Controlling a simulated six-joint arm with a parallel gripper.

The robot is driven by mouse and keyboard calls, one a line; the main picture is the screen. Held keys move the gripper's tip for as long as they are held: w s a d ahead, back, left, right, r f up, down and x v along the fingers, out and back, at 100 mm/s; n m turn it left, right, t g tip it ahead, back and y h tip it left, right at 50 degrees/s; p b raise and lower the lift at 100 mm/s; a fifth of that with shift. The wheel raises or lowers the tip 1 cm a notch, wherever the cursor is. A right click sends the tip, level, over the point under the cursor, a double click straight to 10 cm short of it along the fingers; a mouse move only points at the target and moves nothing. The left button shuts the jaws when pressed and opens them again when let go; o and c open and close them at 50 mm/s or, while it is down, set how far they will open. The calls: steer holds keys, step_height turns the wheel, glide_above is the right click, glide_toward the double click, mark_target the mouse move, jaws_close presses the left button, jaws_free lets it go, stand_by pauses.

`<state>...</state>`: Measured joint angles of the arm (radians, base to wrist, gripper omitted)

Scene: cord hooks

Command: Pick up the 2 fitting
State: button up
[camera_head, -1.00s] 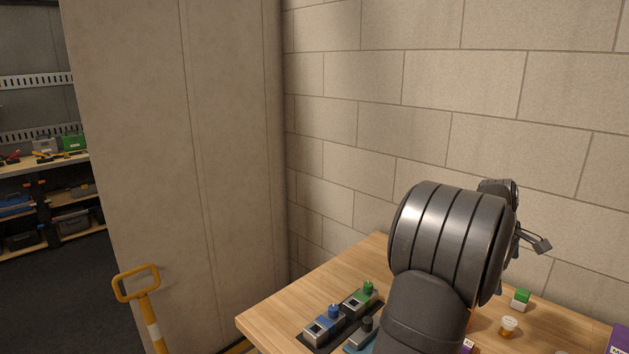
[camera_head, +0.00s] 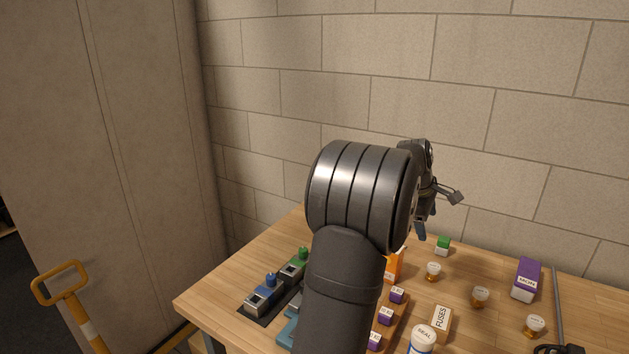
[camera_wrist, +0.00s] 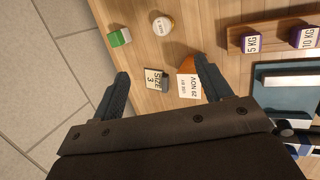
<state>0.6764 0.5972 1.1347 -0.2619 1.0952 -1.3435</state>
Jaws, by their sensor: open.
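No thing that I can read as the 2 fitting shows in either view. In the wrist view my gripper (camera_wrist: 161,69) is open above the table, its two dark fingers apart with nothing between them in grip. A small block with a pale label that seems to read SIZE 3 (camera_wrist: 153,79) lies below, between the fingers. An orange box with a white date label (camera_wrist: 188,85) is beside it, near the right finger. In the head view my gripper (camera_head: 420,228) is partly hidden behind my own arm, above the far part of the table.
A green and white box (camera_wrist: 119,37) and a small round jar (camera_wrist: 162,25) stand near the fingers. Purple weights on a wooden rack (camera_wrist: 268,40) stand right. A purple box (camera_head: 526,280), a FUSES box (camera_head: 441,322) and a white bottle (camera_head: 422,340) stand on the wooden table (camera_head: 225,290).

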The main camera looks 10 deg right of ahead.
steer(key=shift+c, duration=0.6)
steer(key=n+g+h, duration=0.3)
steer(key=g+h, duration=0.4)
steer(key=g, duration=0.1)
glide_toward(528, 320)
steer(key=x, duration=0.7)
steer(key=shift+r, duration=0.1)
steer(key=shift+x, duration=2.75)
steer(key=shift+w, duration=0.1)
steer(key=shift+c, duration=0.4)
steer(key=c, duration=1)
